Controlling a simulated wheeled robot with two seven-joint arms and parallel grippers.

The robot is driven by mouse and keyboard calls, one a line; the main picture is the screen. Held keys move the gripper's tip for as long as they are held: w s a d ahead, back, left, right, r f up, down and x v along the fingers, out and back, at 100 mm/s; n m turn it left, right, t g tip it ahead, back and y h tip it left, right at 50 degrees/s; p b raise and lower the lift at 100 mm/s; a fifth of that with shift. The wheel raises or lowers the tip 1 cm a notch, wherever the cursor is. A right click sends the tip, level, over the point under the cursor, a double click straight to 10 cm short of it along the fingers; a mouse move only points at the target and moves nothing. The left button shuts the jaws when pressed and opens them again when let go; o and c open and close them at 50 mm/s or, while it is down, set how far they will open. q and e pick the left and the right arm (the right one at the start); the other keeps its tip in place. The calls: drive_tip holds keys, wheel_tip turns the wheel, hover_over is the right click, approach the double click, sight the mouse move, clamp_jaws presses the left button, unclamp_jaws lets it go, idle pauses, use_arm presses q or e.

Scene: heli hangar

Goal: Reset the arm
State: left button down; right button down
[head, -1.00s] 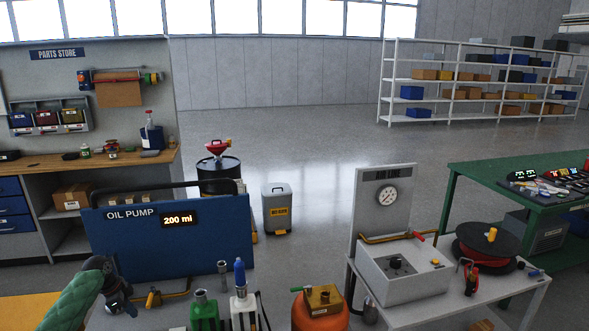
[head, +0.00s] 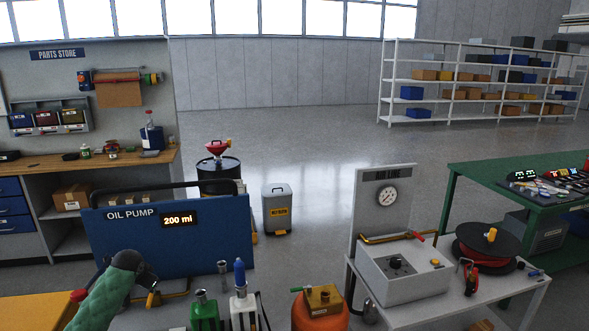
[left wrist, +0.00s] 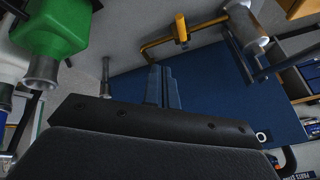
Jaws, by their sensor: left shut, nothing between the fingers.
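My left arm, in a green sleeve, comes in from the lower left of the head view. My left gripper (head: 150,287) is dark and partly hidden behind the arm, in front of the blue oil pump panel (head: 215,245). In the left wrist view its two fingers (left wrist: 163,84) lie together, shut, with nothing between them. They point toward the blue panel (left wrist: 212,122) and the brass pipe (left wrist: 181,30). My right gripper is not in view.
An orange tank (head: 318,314) is further right. A bench with a gauge panel (head: 385,215) stands beyond. Open floor (head: 320,150) lies behind.

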use_arm(q)
drive_tip(key=s+d+f+n, duration=0.1)
drive_tip(key=s+d+f, duration=1.7)
drive_tip(key=s+d, duration=0.25)
drive_tip(key=s+d+f+g, duration=0.1)
drive_tip(key=s+d+f, duration=0.3)
drive_tip(key=s, duration=0.8)
drive_tip(key=s+d+f+g+h, duration=0.1)
drive_tip(key=s+d+f, duration=0.3)
drive_tip(key=s+f, duration=0.4)
drive_tip(key=s+d+f+n+g+h, duration=0.1)
drive_tip(key=s+d+f, duration=0.3)
drive_tip(key=s, duration=1.1)
wheel_tip(320, 180, down, 2)
drive_tip(key=shift+s+d+g, duration=0.25)
drive_tip(key=shift+s+g, duration=0.15)
drive_tip(key=shift+g, duration=0.4)
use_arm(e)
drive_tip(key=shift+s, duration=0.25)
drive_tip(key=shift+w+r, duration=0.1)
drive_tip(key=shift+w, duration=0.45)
